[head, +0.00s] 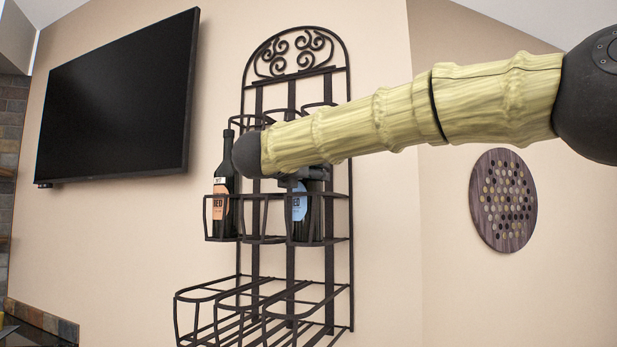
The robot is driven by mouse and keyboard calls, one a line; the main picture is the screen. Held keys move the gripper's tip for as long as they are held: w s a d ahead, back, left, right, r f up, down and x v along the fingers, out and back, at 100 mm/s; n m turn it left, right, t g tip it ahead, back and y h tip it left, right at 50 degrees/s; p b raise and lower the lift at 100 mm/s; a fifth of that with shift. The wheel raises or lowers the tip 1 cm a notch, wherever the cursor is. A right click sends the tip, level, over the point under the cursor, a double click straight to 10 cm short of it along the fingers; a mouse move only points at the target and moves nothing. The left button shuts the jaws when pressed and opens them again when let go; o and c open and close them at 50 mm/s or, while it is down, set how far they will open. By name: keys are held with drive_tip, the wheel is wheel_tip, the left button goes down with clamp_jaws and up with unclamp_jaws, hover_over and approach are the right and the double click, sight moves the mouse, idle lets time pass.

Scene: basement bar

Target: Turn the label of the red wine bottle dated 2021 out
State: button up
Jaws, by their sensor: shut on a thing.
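A dark wine bottle with an orange label (220,205) stands upright in the left slot of the rack's middle shelf. A second dark bottle with a blue label (300,208) stands in the right slot, its label partly behind the rack bars. The lettering reads like "RED" on both; no year is legible. My gripper (297,182) is at the top of the blue-label bottle and appears shut on it. My arm hides that bottle's neck and much of the gripper.
The black metal wine rack (247,285) stands against the wall, with empty slots on its lower shelf. A television (120,95) hangs at left. A round wooden wall piece (503,200) hangs at right. The space in front of the right wall is clear below my arm.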

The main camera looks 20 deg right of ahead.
drive_tip(key=shift+d+f+n+t+y+b, duration=0.15)
drive_tip(key=shift+n+t+y+b, duration=0.9)
drive_tip(key=shift+y, duration=0.25)
drive_tip(key=shift+n+y, duration=0.25)
drive_tip(key=shift+y, duration=0.15)
drive_tip(key=o, duration=0.9)
drive_tip(key=shift+h, duration=0.3)
drive_tip(key=m+g+h, duration=0.6)
drive_tip(key=g, duration=0.1)
drive_tip(key=shift+w+b, duration=0.1)
drive_tip(key=shift+b, duration=0.3)
